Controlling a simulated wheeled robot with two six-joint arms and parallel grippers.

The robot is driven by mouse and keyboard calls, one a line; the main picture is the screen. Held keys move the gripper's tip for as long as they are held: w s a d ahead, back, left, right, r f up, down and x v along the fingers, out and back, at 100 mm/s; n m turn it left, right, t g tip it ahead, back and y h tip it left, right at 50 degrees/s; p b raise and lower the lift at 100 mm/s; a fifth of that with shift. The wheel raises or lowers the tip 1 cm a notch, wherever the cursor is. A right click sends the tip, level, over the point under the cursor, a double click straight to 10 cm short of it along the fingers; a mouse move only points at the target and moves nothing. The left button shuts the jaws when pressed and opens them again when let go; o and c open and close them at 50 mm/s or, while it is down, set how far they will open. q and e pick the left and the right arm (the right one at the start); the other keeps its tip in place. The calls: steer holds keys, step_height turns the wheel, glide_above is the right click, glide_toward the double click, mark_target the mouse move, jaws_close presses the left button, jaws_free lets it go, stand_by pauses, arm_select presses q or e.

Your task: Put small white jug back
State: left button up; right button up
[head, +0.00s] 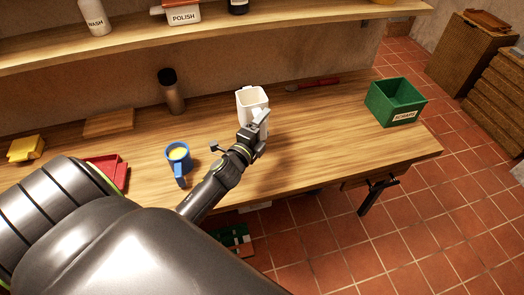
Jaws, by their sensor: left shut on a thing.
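The small white jug (251,98) is at the middle of the wooden workbench in the head view. My left gripper (262,118) is shut on the near side of the jug, where its handle seems to be. The fingers and wrist hide the lower near part of the jug. The jug looks about upright; I cannot tell whether its base touches the bench or is held just above it. My right gripper is not in view.
A green box (394,102) sits at the bench's right end. A shelf (220,38) overhangs the bench.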

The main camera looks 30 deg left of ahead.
arm_select(q)
step_height(320, 180, down, 12)
steer(key=b, duration=0.9)
steer(key=shift+r+b, duration=0.2)
steer(key=shift+b, duration=0.15)
steer(key=shift+r, duration=0.1)
steer(key=o, duration=1.1)
steer(key=shift+c, duration=0.2)
